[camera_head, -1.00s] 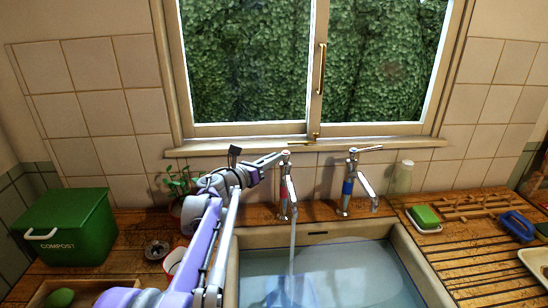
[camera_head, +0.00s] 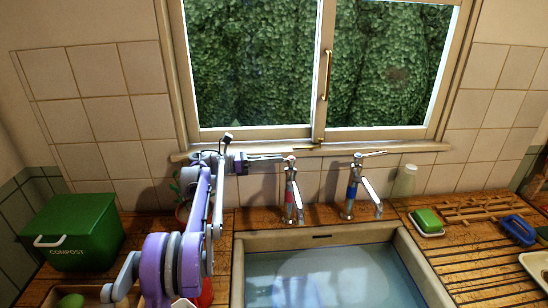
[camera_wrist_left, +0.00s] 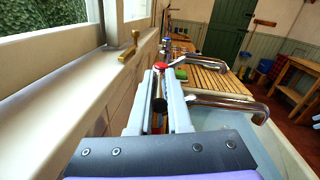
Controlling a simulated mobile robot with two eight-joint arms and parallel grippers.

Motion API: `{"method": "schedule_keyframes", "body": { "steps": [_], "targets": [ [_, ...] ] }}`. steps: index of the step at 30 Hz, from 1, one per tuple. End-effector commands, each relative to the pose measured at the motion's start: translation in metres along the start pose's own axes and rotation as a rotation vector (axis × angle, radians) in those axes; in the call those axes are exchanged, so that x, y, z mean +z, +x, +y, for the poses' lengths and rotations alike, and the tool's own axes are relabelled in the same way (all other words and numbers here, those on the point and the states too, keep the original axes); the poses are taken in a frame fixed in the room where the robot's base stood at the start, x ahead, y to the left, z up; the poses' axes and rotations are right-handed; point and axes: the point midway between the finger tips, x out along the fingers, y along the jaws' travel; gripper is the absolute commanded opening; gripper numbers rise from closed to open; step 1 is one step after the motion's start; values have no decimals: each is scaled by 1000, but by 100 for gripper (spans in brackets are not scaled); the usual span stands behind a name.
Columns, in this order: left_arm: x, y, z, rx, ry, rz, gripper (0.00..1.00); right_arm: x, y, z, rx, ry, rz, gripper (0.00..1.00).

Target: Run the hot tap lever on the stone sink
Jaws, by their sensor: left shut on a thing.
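The hot tap (camera_head: 289,205), chrome with a red band, stands at the back edge of the stone sink (camera_head: 237,265). No water stream shows below its spout. My left gripper (camera_head: 280,158) reaches in from the left at the tap's top, shut on the hot tap lever, which its fingers mostly hide. In the left wrist view the fingers (camera_wrist_left: 161,80) point at the tap's red cap (camera_wrist_left: 160,66), with the chrome spout (camera_wrist_left: 232,104) to the right. The cold tap (camera_head: 350,192), with a blue band, stands to the right, its lever pointing right. My right gripper is out of view.
The window sill (camera_head: 360,148) runs close behind the taps. A green compost bin (camera_head: 75,230) stands left. A clear glass (camera_head: 404,180), green soap (camera_head: 427,217), wooden rack (camera_head: 485,208) and blue object (camera_head: 517,229) are right. My arm partly hides a potted plant (camera_head: 183,211). Water fills the sink.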

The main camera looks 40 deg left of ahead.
Motion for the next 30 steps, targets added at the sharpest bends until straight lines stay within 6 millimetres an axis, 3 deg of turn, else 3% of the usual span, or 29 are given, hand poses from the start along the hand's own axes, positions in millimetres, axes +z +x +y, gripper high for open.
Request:
{"method": "schedule_keyframes", "body": {
  "steps": [21, 22, 26, 27, 30],
  "targets": [
    [2, 0, 5, -78, 0, 14, 0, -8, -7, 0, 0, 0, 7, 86],
    [2, 0, 4, -78, 0, 13, 19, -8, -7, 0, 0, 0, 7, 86],
    [2, 1, 4, -77, 0, 14, 42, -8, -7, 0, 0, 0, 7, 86],
    [2, 0, 5, -77, 0, 14, 46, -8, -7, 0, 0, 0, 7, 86],
    [1, 1, 5, -77, 0, 14, 46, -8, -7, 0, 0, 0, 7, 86]
  ]
}}
